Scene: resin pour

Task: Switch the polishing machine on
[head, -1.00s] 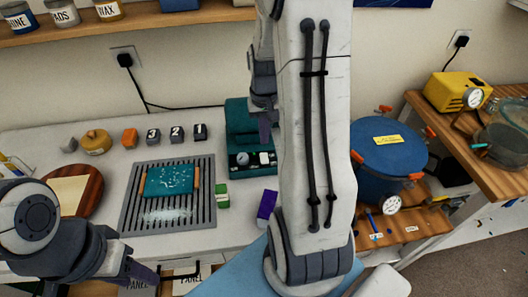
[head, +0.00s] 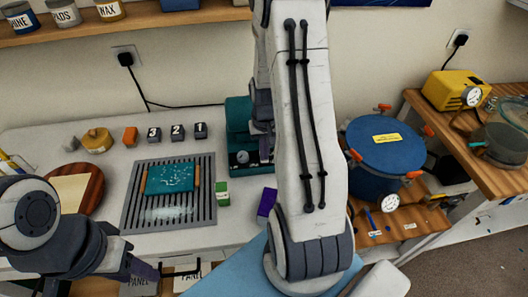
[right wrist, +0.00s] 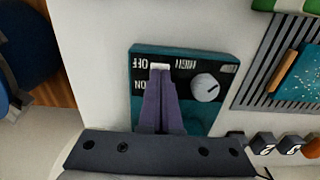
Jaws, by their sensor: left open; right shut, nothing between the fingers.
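The polishing machine (head: 238,118) is a teal box at the back of the white bench, largely behind my right arm in the head view. In the right wrist view its dark panel (right wrist: 180,68) shows upside-down OFF, ON and HIGH marks, a white switch (right wrist: 158,66) and a round grey knob (right wrist: 205,87). My right gripper (right wrist: 160,76) is shut and empty, its tips over the lower edge of the switch; I cannot tell whether they touch it. The switch's position is unclear. My left gripper (head: 150,272) is open and empty at the bench's front edge.
A slotted grey grate (head: 205,205) holding a teal panel (head: 170,179) lies left of the machine. A green-and-white block (head: 222,192) and a purple block (head: 267,202) sit in front. A blue pot (head: 375,160) stands to the right.

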